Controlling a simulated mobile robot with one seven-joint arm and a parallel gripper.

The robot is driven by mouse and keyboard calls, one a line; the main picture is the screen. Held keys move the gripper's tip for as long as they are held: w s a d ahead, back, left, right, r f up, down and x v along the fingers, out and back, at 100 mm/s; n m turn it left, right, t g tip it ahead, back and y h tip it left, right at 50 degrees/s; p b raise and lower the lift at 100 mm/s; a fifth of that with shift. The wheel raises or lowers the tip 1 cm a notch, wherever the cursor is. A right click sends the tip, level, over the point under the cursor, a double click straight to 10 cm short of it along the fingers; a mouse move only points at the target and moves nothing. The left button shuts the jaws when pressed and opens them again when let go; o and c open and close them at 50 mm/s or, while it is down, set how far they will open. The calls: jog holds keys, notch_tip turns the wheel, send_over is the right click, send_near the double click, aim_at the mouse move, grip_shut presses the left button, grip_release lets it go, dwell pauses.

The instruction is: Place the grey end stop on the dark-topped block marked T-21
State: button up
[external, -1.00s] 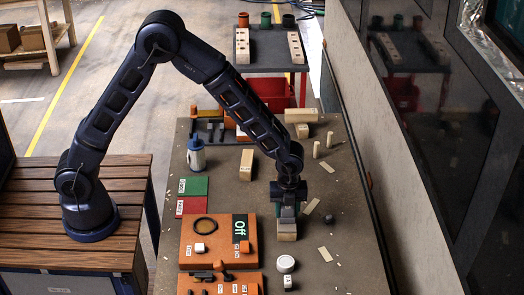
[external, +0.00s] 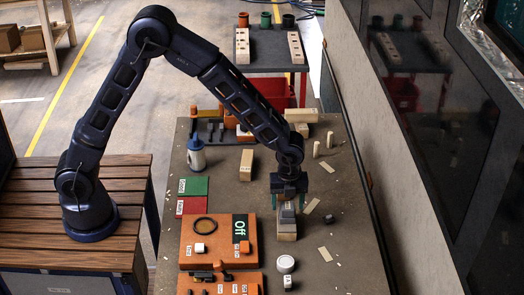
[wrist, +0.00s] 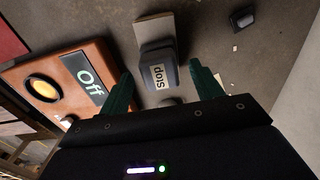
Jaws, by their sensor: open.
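The grey end stop (external: 287,211) rests on a pale wooden block (external: 286,234) on the bench. In the wrist view, the end stop (wrist: 158,75) carries a "Stop" label and the pale block (wrist: 150,22) shows behind it. I cannot read a T-21 mark, and the end stop hides much of the block's top. My gripper (external: 289,200) is open just above the end stop. In the wrist view, the green fingertips of my gripper (wrist: 160,73) are apart on either side of the end stop, with gaps to both.
An orange panel (external: 218,255) marked "Off" lies to the left. A white round piece (external: 285,264) and a small dark piece (external: 328,219) lie nearby. Small scraps litter the right side.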

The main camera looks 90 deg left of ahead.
aim_at(286, 204)
notch_tip(286, 204, up, 8)
jog(key=shift+r, duration=0.1)
jog(key=s+a+r+n+t, duration=0.15)
jog(key=s+r+n, duration=0.75)
jog(key=s+r, duration=1)
jog(key=s+a+r+n+t, duration=0.1)
jog(key=s+n+t, duration=0.2)
jog(key=s+n, duration=0.6)
jog(key=s, duration=1.3)
